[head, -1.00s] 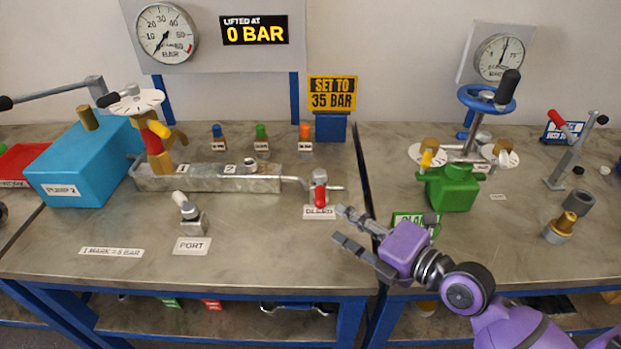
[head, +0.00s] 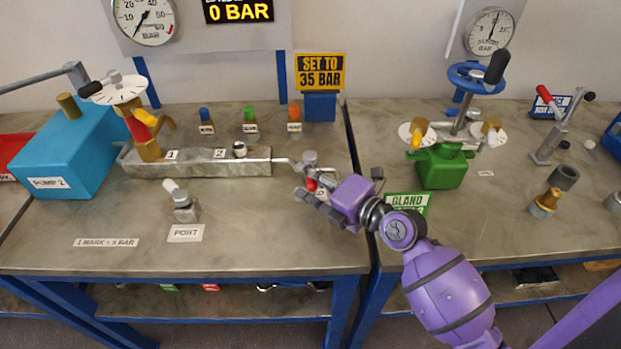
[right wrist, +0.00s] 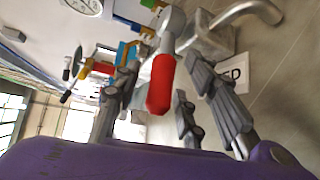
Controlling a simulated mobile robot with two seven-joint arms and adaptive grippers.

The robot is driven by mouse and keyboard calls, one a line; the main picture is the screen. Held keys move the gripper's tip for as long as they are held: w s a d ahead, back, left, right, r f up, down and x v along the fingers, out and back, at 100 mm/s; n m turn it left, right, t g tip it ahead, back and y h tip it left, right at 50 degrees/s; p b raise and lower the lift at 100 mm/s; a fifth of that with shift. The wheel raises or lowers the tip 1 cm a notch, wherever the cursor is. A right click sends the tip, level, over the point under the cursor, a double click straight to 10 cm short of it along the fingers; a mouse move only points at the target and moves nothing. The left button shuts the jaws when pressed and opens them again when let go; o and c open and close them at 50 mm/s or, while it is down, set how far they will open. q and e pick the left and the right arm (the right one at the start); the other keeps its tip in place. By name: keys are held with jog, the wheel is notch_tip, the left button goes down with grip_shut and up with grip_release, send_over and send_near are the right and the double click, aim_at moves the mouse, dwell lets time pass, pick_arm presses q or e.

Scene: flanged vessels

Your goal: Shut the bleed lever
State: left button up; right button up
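The bleed valve (head: 311,160) sits at the right end of the grey manifold pipe, and its red bleed lever (head: 311,184) points toward the front of the bench. My right gripper (head: 312,193) is at the lever, partly covering it in the head view. In the right wrist view the red lever (right wrist: 161,85) lies between the spread fingers of my right gripper (right wrist: 168,95), which look open with gaps to the lever. The bleed label (right wrist: 232,75) lies beside it. My left gripper is not in view.
The grey manifold (head: 200,165) runs left of the valve. A grey port fitting (head: 184,208) stands in front of it. The front middle of the bench is clear.

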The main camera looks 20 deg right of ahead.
grip_shut()
jog(key=shift+w, duration=0.1)
dwell(0.4)
